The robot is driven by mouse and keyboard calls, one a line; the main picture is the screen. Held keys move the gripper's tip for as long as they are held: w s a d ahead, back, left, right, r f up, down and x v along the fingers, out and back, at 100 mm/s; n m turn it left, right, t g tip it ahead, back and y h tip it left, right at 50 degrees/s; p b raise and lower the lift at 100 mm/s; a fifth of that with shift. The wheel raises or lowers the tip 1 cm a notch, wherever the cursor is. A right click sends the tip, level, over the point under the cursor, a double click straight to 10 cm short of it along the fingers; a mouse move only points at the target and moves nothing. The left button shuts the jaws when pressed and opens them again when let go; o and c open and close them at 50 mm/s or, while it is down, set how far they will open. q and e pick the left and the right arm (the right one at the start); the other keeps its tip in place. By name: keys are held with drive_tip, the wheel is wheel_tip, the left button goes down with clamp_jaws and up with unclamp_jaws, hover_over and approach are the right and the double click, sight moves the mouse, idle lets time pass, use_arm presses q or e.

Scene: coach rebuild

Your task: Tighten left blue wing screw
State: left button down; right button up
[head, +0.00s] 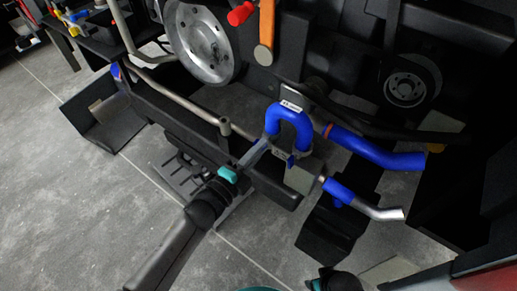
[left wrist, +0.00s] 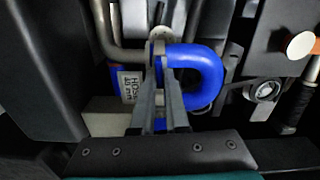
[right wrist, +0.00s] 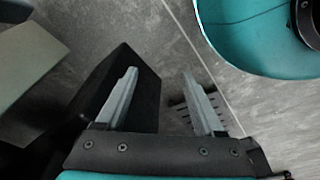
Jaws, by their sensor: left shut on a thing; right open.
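My left gripper (head: 262,150) reaches in from the lower left to the lower left end of the blue U-shaped hose (head: 290,112). In the left wrist view its fingers (left wrist: 164,62) are shut at a metal clamp (left wrist: 158,46) beside this hose (left wrist: 209,75). What is between the fingertips is mostly hidden, seemingly the left blue wing screw. A small blue piece (head: 291,161), perhaps another wing screw, shows by the hose's right end. My right gripper is at the bottom edge of the head view; in the right wrist view its fingers (right wrist: 160,76) are open and empty above the floor.
A straight blue hose (head: 375,148) and a blue-sleeved metal pipe (head: 362,203) lie to the right. A grey metal disc (head: 203,42) is behind. A black rail (head: 180,122) runs under the hose. Open grey tiled floor (head: 70,200) lies at the left.

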use_arm(q)
drive_tip(key=m, duration=0.1)
drive_tip(key=m+b, duration=0.1)
drive_tip(key=m, duration=0.2)
drive_tip(key=shift+f+m, duration=0.3)
drive_tip(key=shift+w+a+f+m+b, duration=0.1)
drive_tip(key=shift+m+b, duration=0.8)
drive_tip(key=shift+m, duration=0.95)
drive_tip(key=shift+a+f+m+b, duration=0.1)
drive_tip(key=shift+m+b, duration=0.85)
drive_tip(key=shift+m, duration=0.85)
drive_tip(key=shift+w+a+m+b, duration=0.1)
drive_tip(key=shift+m+b, duration=0.8)
drive_tip(key=shift+m, duration=0.95)
use_arm(e)
drive_tip(key=w+a+r+t, duration=0.1)
drive_tip(key=w+r, duration=0.1)
drive_tip(key=r, duration=0.4)
drive_tip(key=w+a+r, duration=0.1)
drive_tip(key=w+r, duration=0.2)
drive_tip(key=r, duration=0.4)
drive_tip(key=shift+w+t, duration=0.25)
drive_tip(key=shift+t, duration=0.15)
use_arm(q)
drive_tip(key=c, duration=1)
unclamp_jaws()
drive_tip(key=shift+o, duration=0.2)
drive_tip(key=shift+s, duration=0.1)
